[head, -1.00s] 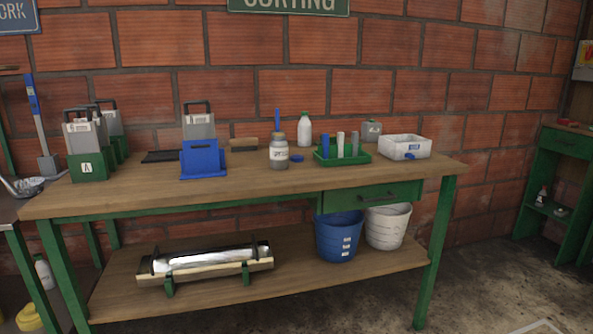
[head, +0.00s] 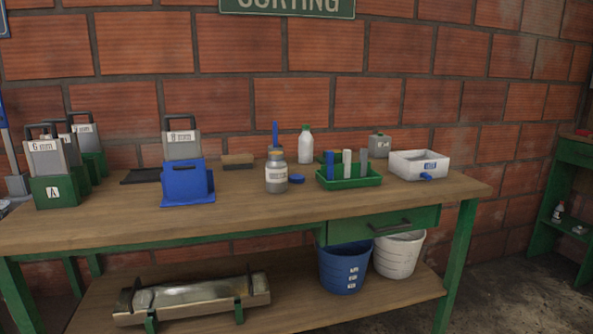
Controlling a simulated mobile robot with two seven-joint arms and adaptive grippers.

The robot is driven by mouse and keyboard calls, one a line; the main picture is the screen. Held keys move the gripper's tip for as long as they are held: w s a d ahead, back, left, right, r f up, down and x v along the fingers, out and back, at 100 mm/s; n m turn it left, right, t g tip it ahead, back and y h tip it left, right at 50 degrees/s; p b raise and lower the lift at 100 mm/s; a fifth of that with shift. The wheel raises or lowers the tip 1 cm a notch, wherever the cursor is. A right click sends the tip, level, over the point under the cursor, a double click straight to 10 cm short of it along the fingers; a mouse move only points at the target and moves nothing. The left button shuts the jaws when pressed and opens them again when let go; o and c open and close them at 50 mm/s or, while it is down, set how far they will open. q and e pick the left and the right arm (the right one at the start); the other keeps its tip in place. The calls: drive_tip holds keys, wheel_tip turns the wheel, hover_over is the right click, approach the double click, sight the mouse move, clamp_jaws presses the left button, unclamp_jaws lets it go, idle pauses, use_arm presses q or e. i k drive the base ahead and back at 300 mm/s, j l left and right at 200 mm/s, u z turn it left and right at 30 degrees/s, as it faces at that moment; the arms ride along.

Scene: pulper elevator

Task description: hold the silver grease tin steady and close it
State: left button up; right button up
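A silver-grey tin (head: 277,174) with a pale label stands upright near the middle of the workbench (head: 255,213). Its top looks brownish; I cannot tell whether that is grease or a cover. A blue handle (head: 275,135) rises at the tin's top; I cannot tell whether it stands in the tin or behind it. A small round blue piece, like a lid (head: 297,179), lies on the bench just right of the tin. Neither of my grippers is in view, and nothing touches the tin.
Right of the tin stand a green tray (head: 350,182) with upright cylinders, a white bottle (head: 305,145), a grey can (head: 380,144) and a white basin (head: 420,164). A blue holder (head: 187,185) stands left. The bench's front strip is clear. Buckets (head: 345,270) sit below.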

sight(276, 166)
drive_tip(key=i, duration=1.5)
